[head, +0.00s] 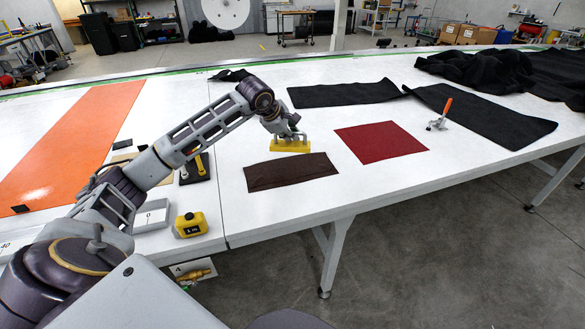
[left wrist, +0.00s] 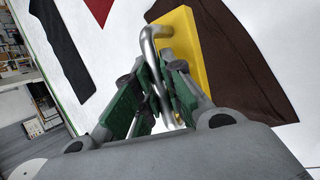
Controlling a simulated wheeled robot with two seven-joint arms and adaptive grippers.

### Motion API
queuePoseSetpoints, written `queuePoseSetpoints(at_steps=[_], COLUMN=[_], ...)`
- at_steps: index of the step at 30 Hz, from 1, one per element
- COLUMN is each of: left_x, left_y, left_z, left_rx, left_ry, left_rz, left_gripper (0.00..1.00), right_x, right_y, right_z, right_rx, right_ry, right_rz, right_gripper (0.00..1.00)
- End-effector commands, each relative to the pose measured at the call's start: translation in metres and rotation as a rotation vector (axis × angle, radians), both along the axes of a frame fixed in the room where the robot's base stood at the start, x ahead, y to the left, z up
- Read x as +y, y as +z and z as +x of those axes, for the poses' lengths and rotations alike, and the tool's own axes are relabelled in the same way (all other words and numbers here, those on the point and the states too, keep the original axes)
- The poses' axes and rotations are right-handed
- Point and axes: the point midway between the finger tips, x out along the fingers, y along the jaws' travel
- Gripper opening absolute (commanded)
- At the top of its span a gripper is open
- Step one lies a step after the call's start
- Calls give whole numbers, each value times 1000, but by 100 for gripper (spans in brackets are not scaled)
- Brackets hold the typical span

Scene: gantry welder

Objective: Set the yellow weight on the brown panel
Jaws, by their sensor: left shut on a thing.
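The yellow weight (head: 291,147) is a flat yellow block with a metal handle. My left gripper (head: 292,135) is shut on that handle, above the block. In the left wrist view the fingers (left wrist: 158,100) close around the bent silver handle, and the yellow weight (left wrist: 208,50) shows behind it. The brown panel (head: 290,172) lies flat on the white table, just in front of the weight in the head view. In the left wrist view the brown panel (left wrist: 245,75) is partly covered by the weight. I cannot tell whether the weight touches anything below. My right gripper is not in view.
A red panel (head: 381,141) lies right of the brown one, with an orange-handled clamp (head: 440,115) beyond. Black fabric (head: 480,117) lies at the back right. A yellow tape measure (head: 191,224) and an orange sheet (head: 70,145) are on the left.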

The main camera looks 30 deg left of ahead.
Motion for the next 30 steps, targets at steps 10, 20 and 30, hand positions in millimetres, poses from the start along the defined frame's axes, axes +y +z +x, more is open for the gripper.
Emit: queuePoseSetpoints(at_steps=[10, 20, 30], left_x=[0, 0, 0], left_y=[-7, -41, -59], left_z=[1, 1, 1], left_rx=[-5, -4, -7], left_ry=[0, 0, -1], left_rz=[0, -1, 0], left_gripper=[0, 0, 0], right_x=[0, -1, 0], right_y=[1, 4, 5], right_z=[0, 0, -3], right_rx=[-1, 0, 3], right_ry=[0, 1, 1], right_rz=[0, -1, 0], right_gripper=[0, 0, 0])
